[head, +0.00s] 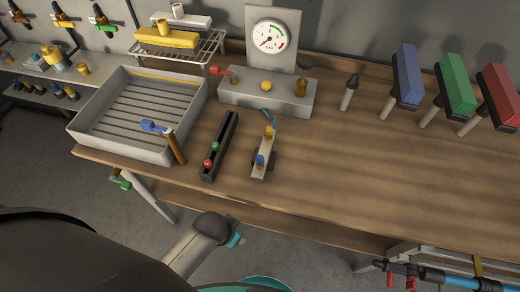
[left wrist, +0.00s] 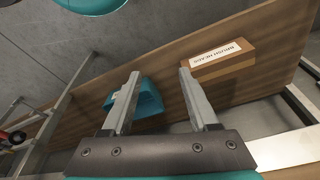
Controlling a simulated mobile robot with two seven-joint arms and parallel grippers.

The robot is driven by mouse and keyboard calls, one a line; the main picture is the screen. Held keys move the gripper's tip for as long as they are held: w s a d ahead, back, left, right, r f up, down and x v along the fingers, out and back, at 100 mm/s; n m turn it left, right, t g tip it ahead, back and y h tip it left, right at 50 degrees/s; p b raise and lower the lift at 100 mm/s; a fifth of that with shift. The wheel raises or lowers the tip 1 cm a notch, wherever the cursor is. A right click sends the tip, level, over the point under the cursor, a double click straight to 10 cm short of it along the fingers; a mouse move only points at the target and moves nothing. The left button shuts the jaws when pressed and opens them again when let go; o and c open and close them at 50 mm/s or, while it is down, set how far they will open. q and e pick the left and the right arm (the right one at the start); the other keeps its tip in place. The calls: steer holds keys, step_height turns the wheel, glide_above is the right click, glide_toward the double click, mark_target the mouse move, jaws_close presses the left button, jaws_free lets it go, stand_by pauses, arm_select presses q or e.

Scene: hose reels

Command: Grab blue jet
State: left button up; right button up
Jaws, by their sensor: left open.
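In the head view a small blue jet (head: 260,160) sits at the near end of a narrow light rack (head: 262,148) on the wooden bench. My right gripper is in neither view.
A black rack (head: 220,146) with red and green jets stands left of the light rack. A grey tray (head: 142,155) and a blue-headed tool (head: 165,137) are farther left. A gauge block (head: 266,94) stands behind.

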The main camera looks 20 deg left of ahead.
arm_select(q)
steer(key=w+d+r+m+p, duration=0.1)
steer(key=w+r+p, duration=0.1)
steer(key=r, duration=0.6)
steer(key=w+d+r+p, duration=0.1)
steer(key=r+p, duration=0.1)
steer(key=r, duration=0.7)
steer(key=w+d+r+m+h, duration=0.3)
steer(key=w+d+r+m, duration=0.5)
steer(key=r+m, duration=0.3)
step_height(320, 180, up, 9)
steer(key=m+g+y+p, duration=0.2)
steer(key=m+g+y, duration=0.15)
steer(key=m, duration=1.35)
glide_above(260, 157)
steer(key=shift+t, duration=0.45)
steer(key=f, duration=0.9)
steer(key=shift+s+d+f, duration=0.2)
steer(key=shift+f, duration=0.15)
steer(key=shift+w+a+f, duration=0.1)
steer(key=shift+f, duration=1.3)
steer(key=shift+w+a+f, duration=0.1)
steer(key=shift+f, duration=1.3)
steer(key=shift+c, duration=0.3)
